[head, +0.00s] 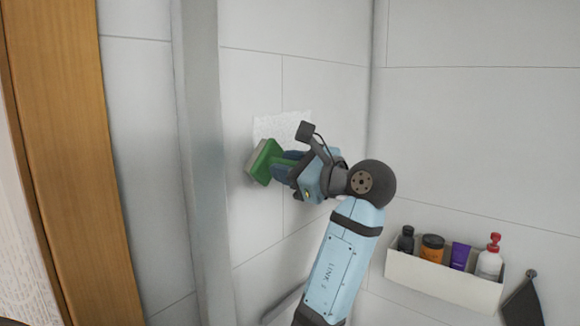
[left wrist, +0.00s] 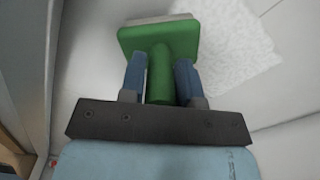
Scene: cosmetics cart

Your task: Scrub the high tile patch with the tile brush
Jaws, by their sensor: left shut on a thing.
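The tile brush (head: 264,161) is green with a pale pad on its face. My left gripper (head: 285,166) is shut on its handle. The left wrist view shows the brush (left wrist: 160,42) with its green handle between the two blue fingers of my left gripper (left wrist: 160,80). The high tile patch (head: 283,125) is a whitish, speckled area on the tiled wall. The brush head is at the patch's lower left; I cannot tell whether the pad touches the wall. The patch (left wrist: 235,45) also shows right of the brush head in the left wrist view. My right gripper is not in view.
A white shelf (head: 440,279) on the right wall holds several bottles and jars. A dark cloth (head: 523,304) hangs from a hook beside it. A grey vertical post (head: 203,160) and a wooden door frame (head: 75,150) stand to the left. The wall above the patch is clear.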

